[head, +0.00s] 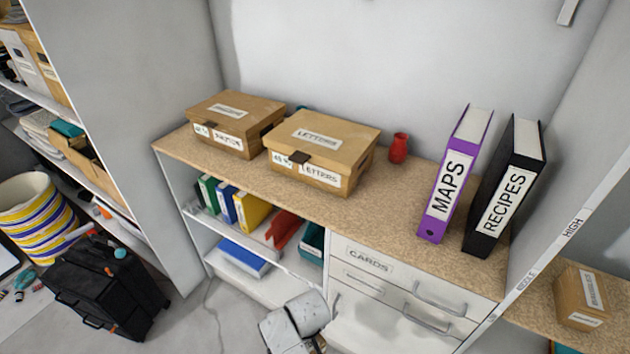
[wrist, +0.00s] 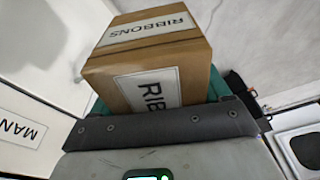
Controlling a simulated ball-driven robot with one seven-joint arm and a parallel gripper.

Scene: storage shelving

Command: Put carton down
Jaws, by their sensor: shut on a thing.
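A brown carton (wrist: 155,62) labelled RIBBONS fills the upper middle of the wrist view. My gripper (wrist: 157,95) is shut on it, with teal fingers showing at its left and right sides. The carton's far side and underside are hidden. In the head view I cannot see the held carton or the gripper; only white parts of my arm show at the bottom centre.
The cork-coloured shelf top (head: 400,195) holds two lidded boxes, the nearer a LETTERS box (head: 322,145), a red vase (head: 399,148), a purple MAPS binder (head: 455,175) and a black RECIPES binder (head: 505,190). A small carton (head: 583,297) stands at lower right.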

